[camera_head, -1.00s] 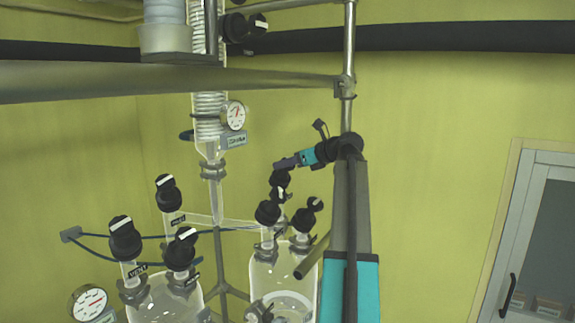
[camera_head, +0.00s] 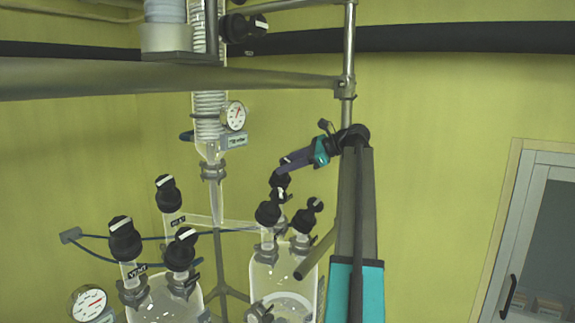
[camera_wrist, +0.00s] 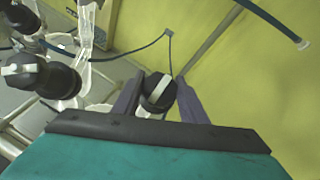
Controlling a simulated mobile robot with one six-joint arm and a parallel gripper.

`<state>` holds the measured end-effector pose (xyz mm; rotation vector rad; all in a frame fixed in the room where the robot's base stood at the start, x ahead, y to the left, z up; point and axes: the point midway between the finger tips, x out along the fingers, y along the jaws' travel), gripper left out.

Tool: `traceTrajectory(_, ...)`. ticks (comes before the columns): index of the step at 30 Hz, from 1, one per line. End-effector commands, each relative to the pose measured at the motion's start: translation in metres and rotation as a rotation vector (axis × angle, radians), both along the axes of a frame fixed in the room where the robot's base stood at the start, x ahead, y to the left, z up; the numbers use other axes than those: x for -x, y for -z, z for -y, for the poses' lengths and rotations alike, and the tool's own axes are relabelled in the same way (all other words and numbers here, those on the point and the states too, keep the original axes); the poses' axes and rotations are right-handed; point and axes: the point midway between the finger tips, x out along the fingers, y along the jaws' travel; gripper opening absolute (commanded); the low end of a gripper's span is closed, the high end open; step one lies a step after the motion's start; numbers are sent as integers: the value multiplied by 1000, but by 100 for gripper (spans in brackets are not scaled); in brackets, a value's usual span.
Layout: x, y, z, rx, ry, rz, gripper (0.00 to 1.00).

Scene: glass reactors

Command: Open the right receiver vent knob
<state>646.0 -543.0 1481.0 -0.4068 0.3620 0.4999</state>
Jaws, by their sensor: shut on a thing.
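The right receiver (camera_head: 283,280) is a clear glass vessel with several black knobs on top. My gripper (camera_head: 284,168) reaches from the right to the rear knob (camera_head: 281,182) above this vessel. In the wrist view, the two fingers of my gripper (camera_wrist: 158,95) stand on either side of a black knob with a white bar (camera_wrist: 157,92) and are shut on it. The white bar runs at a slant in that view. No label on this knob is readable, and the fingers partly cover it in the head view.
Other black knobs stand close by, at the front left (camera_head: 268,213) and right (camera_head: 309,216) of the right receiver. The left receiver (camera_head: 163,300) has a knob marked VENT (camera_head: 125,240). A metal rail (camera_head: 170,80) crosses above. A gauge (camera_head: 235,115) hangs on the column.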

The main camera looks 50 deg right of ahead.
Motion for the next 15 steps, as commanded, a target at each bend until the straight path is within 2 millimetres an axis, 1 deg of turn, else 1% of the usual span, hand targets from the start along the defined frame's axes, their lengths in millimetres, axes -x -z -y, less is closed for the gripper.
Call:
traceTrajectory(9, 0, -1, 1, 3, 3, 0, 16)
traceTrajectory(10, 0, -1, 1, 2, 2, 1, 42)
traceTrajectory(12, 0, 0, 1, 2, 2, 0, 54)
traceTrajectory(13, 0, -1, 1, 2, 2, 0, 57)
traceTrajectory(15, 0, 0, 1, 2, 2, 0, 57)
